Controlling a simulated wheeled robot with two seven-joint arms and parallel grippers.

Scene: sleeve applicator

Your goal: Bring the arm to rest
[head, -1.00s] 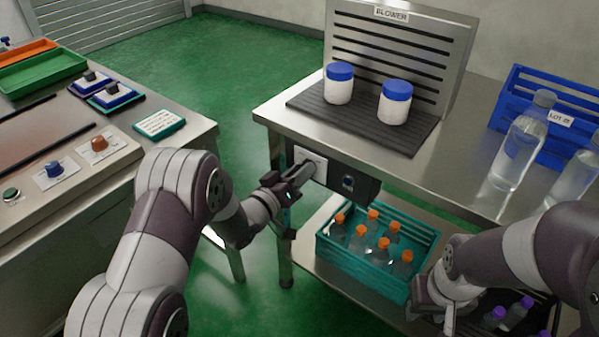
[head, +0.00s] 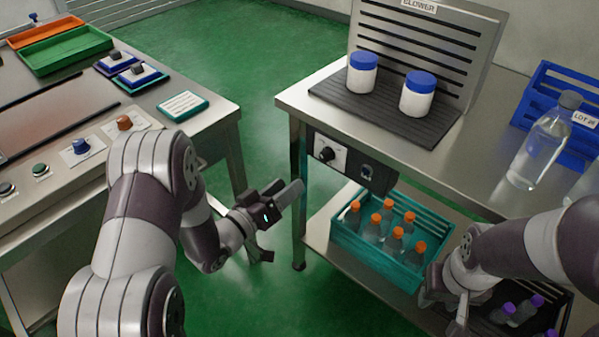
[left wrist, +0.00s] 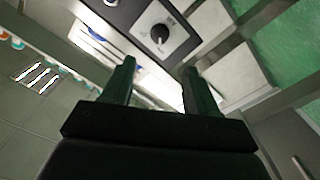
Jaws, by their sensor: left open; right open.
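My left gripper (head: 283,193) is open and empty, in the gap between the two benches, to the left of the blower bench's front. Its two fingers (left wrist: 160,85) stand apart in the left wrist view, with nothing between them. A black knob (head: 326,154) on a white plate is on the control box under the blower bench's top. The knob also shows in the left wrist view (left wrist: 159,33), beyond the fingertips and apart from them. My right gripper (head: 445,310) is at the lower right, by the lower shelf; its fingers show only partly.
A teal crate (head: 378,268) of orange-capped bottles stands on the lower shelf, close to my right gripper. Two blue-lidded white jars (head: 362,76) stand on the black blower mat (head: 385,118). A clear bottle (head: 540,145) stands at the right. The left bench (head: 225,112) has several knobs. Green floor between the benches is free.

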